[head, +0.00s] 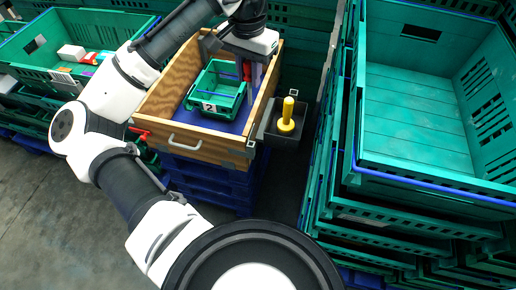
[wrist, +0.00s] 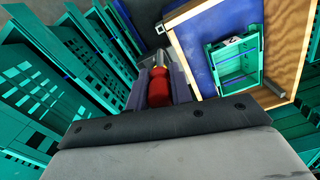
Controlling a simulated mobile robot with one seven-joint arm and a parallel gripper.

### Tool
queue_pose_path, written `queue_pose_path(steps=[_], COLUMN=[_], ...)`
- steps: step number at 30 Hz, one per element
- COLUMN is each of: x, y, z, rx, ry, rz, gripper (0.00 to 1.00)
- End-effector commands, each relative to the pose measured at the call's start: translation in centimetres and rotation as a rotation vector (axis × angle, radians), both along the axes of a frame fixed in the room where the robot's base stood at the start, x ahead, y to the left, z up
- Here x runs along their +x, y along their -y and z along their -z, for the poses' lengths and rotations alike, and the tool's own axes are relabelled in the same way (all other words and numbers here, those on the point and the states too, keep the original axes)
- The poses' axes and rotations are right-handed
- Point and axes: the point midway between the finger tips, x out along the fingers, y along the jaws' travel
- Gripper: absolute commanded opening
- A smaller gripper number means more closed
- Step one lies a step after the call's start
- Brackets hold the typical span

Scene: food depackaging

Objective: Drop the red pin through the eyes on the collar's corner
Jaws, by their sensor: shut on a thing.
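My gripper (head: 252,80) is shut on the red pin (head: 246,70), inside the back right part of the wooden collar (head: 200,143) in the head view. In the wrist view the pin's red handle (wrist: 158,88) sits between the two purple-grey fingers, its metal shank pointing away from my wrist. The collar also shows in the wrist view (wrist: 277,62), to the right of the pin. The pin appears apart from the collar's corners. A grey fitting (head: 251,146) sits at the near right corner; its eyes are too small to make out. My wrist hides the back right corner.
A small green crate (head: 215,107) marked 2 stands on the collar's blue floor. Tall green crate stacks (head: 420,210) rise at the right. A crate with packages (head: 75,72) is at the left.

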Motion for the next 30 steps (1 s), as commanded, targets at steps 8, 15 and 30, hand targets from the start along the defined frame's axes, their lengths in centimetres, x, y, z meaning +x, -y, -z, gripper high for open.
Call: queue_pose_path(steps=[8,15,30], x=[-0.1,-0.2,-0.1], y=[-0.2,-0.1,-0.2], z=[5.1,11.5,18.4], rx=[-0.005,-0.005,0.0], ry=[-0.005,-0.005,-0.001], rz=[0.005,0.003,0.002], gripper=[0.0,0.0,0.0])
